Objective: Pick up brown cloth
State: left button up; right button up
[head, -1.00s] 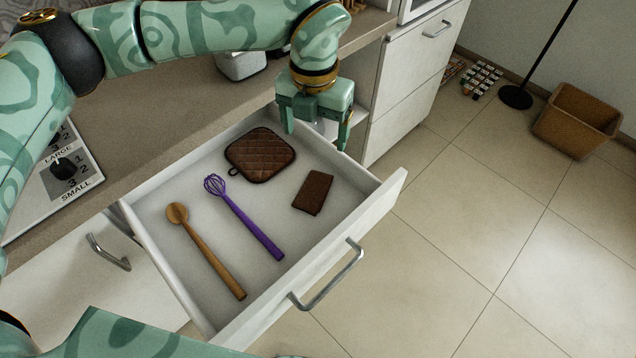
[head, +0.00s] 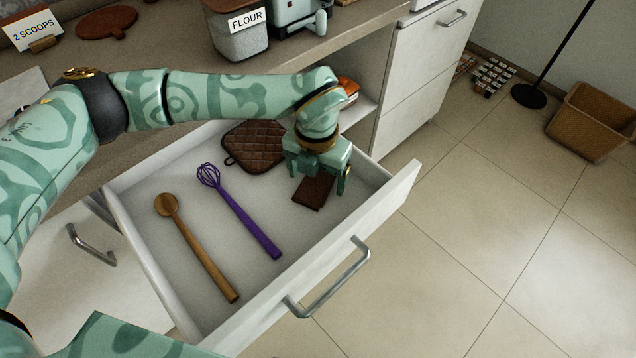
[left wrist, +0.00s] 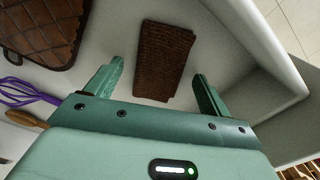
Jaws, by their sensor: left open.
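The brown cloth (head: 314,191) is a small folded dark brown rectangle lying flat in the open white drawer. In the left wrist view the cloth (left wrist: 163,60) lies ahead of and between the two fingers. My left gripper (head: 319,184) is open above the cloth, and its palm hides the cloth's upper end in the head view. In the left wrist view the left gripper (left wrist: 158,88) has its fingers spread on either side of the cloth's near end, with nothing held. My right gripper does not show.
The drawer (head: 190,310) also holds a quilted brown pot holder (head: 256,150), a purple whisk (head: 240,212) and a wooden spoon (head: 198,248). The drawer's front and side walls rise close to the cloth. A flour container (head: 240,38) stands on the counter behind.

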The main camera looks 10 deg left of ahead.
pick_arm(q)
jog(key=shift+f, duration=0.55)
jog(key=shift+r, duration=0.15)
jog(key=c, duration=1.1)
jog(key=shift+o, duration=0.2)
jog(key=shift+r, duration=0.15)
